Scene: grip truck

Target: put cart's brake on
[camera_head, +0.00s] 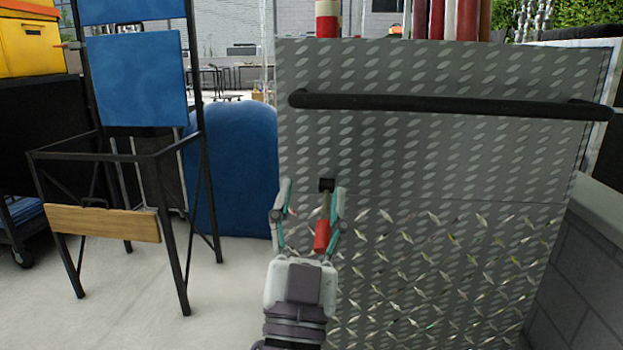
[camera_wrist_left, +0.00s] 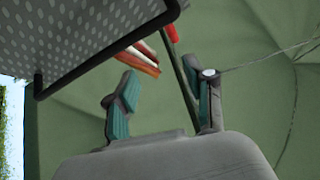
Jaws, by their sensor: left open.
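The cart (camera_head: 440,160) is a grey metal panel with diamond tread and a black push bar (camera_head: 450,105) across its upper part. A brake lever with a red grip (camera_head: 321,236) hangs down from a black pivot (camera_head: 327,185) near the panel's left edge. My left gripper (camera_head: 312,188) is open, pointing up, with its fingers on either side of the lever in the picture; I cannot tell whether it touches. In the left wrist view the open fingers (camera_wrist_left: 160,95) show below the push bar (camera_wrist_left: 105,50). My right gripper is not in view.
A black metal frame (camera_head: 170,150) with a wooden board (camera_head: 104,223) stands at the left. A large blue rounded object (camera_head: 240,165) is behind it. A grey block wall (camera_head: 585,280) is close at the right. Bare pale floor (camera_head: 130,315) lies at the lower left.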

